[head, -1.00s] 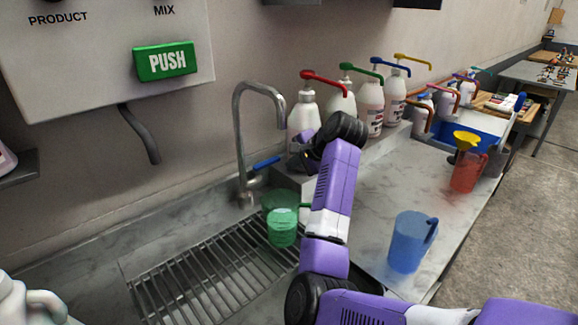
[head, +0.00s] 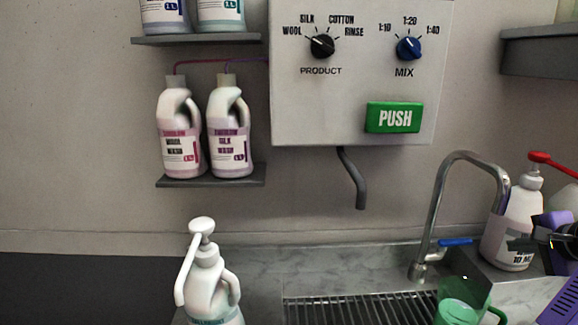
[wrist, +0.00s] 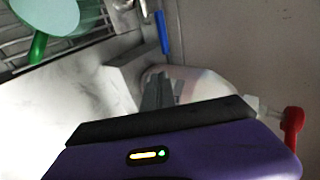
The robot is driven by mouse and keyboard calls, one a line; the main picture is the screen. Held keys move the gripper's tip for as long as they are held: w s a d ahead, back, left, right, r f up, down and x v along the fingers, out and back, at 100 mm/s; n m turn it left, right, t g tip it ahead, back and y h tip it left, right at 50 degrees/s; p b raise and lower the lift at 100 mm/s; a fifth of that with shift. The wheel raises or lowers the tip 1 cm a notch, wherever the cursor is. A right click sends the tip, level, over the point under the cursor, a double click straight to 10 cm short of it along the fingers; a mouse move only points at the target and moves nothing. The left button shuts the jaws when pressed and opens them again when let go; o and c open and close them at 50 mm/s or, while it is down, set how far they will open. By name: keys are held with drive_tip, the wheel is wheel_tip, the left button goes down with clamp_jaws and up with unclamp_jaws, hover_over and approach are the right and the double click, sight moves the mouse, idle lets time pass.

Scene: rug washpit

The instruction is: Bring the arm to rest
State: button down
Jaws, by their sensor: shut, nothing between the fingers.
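My gripper (wrist: 158,88) is shut and empty in the wrist view, its grey fingertips in front of a white bottle (wrist: 205,84) with a red pump. In the head view, part of my purple and black arm shows at the right edge, beside the same bottle (head: 515,215) on the counter. The rest of the arm is out of that view. A green jug (head: 458,312) stands at the sink grating, apart from my gripper. It also shows at the top left of the wrist view (wrist: 48,14).
A curved tap (head: 437,205) with a blue lever (head: 456,241) rises beside the grating (head: 345,308). A white pump bottle (head: 212,285) stands at the lower left. A dispenser box (head: 350,110) and shelved bottles (head: 180,135) are on the wall.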

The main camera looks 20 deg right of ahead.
drive_tip(key=d+r+n+t+h, duration=0.2)
drive_tip(key=d+r+n+h, duration=0.15)
drive_tip(key=r+h, duration=0.3)
drive_tip(key=s+a+f+n+t+y, duration=0.1)
drive_tip(key=s+a+f+n+t, duration=0.3)
drive_tip(key=a, duration=0.6)
drive_tip(key=s+a+f+n+t+y, duration=0.1)
drive_tip(key=s+a+f+n+y, duration=0.1)
drive_tip(key=a+f+n, duration=0.5)
drive_tip(key=s+a+f+n+t+y, duration=0.1)
drive_tip(key=s+a+n+t, duration=0.25)
drive_tip(key=a, duration=0.85)
drive_tip(key=s+a+f+n+g+y, duration=0.1)
drive_tip(key=s+a+f+g+y, duration=0.1)
drive_tip(key=s+a, duration=0.6)
drive_tip(key=s+a+f+n+g+y, duration=0.2)
drive_tip(key=s+a+f, duration=0.5)
drive_tip(key=s, duration=0.6)
drive_tip(key=shift+s+a+g+y, duration=0.45)
drive_tip(key=shift+a+y, duration=0.55)
drive_tip(key=shift+y, duration=0.15)
